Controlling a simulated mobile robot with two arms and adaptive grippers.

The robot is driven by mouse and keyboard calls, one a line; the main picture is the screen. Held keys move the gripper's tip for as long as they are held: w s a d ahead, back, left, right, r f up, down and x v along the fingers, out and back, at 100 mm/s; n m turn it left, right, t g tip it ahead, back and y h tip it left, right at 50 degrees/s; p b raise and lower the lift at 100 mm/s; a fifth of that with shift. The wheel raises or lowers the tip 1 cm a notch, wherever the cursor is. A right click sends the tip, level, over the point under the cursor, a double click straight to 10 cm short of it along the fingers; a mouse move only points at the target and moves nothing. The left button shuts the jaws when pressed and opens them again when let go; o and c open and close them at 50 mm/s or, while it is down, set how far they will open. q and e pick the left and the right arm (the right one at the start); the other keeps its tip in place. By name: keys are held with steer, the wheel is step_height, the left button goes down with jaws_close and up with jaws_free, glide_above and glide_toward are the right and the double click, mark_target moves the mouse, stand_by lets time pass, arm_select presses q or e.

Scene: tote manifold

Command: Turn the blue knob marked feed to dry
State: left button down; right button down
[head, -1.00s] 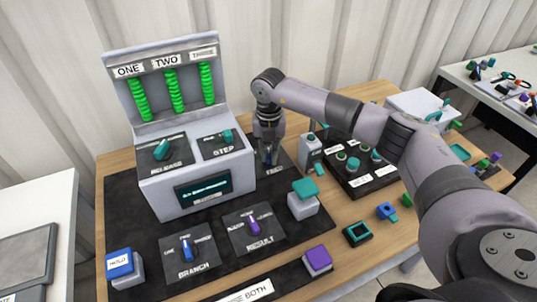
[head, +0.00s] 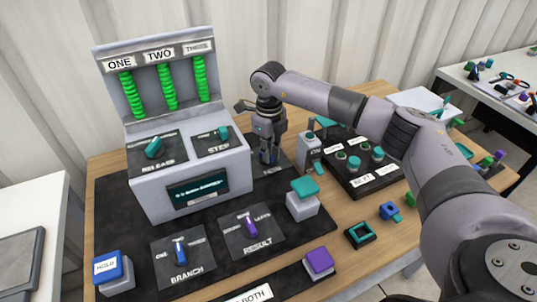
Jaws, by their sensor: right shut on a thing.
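The feed knob's dark plate (head: 279,160) lies on the black mat to the right of the grey machine (head: 190,190). My right gripper (head: 269,160) points down over this plate, its fingers shut on the blue feed knob. The fingers hide most of the knob, and the plate's position labels, including dry, cannot be read. I cannot tell which mark the knob points to. My left gripper is not in view.
A small grey box (head: 309,153) stands close to the right of the gripper. A teal-topped block (head: 304,197) is in front. The blue branch knob (head: 180,251) and purple result knob (head: 250,225) sit nearer. A black button panel (head: 363,170) is farther right.

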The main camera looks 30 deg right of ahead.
steer(key=shift+w+n, duration=0.1)
steer(key=shift+n, duration=0.7)
steer(key=c, duration=1.6)
jaws_free()
steer(key=shift+c, duration=0.2)
steer(key=shift+r, duration=0.1)
step_height(320, 180, up, 12)
